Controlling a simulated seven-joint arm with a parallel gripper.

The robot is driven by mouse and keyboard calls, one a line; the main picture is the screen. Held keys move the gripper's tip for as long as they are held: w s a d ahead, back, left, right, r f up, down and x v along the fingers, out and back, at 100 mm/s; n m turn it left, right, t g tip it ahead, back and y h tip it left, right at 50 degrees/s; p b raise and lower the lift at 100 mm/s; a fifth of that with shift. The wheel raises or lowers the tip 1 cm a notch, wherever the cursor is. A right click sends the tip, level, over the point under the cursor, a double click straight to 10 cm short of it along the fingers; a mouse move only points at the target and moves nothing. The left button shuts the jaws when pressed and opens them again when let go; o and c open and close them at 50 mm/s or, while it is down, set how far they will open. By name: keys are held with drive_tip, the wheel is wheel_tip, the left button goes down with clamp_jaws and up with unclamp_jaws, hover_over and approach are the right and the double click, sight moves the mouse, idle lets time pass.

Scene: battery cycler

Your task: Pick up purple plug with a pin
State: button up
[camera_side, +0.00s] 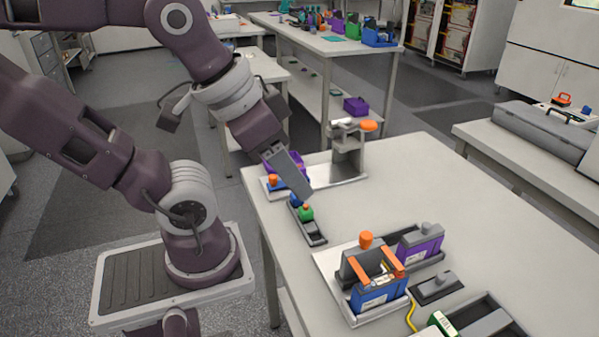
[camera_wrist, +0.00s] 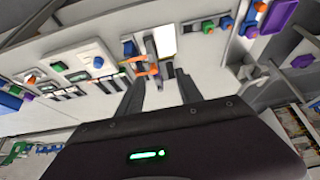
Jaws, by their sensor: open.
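In the side view, a purple block with a grey knob (camera_side: 420,243) stands upright on the tray at the right. Another purple piece (camera_side: 294,161) is at the table's far left edge, partly hidden behind my gripper (camera_side: 303,190). I cannot tell which of them is the purple plug with a pin. A small grey rack (camera_side: 314,236) holds a green plug (camera_side: 306,213) and a blue plug (camera_side: 295,201) just below my gripper. In the wrist view, my gripper (camera_wrist: 162,88) has its fingers apart with nothing held between them.
A blue block with orange arms (camera_side: 378,293) stands on the front tray. A metal stand with an orange knob (camera_side: 368,126) rises behind my gripper. A grey holder (camera_side: 437,288) lies at the right.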

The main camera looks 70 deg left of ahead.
drive_tip(key=shift+o, duration=1.1)
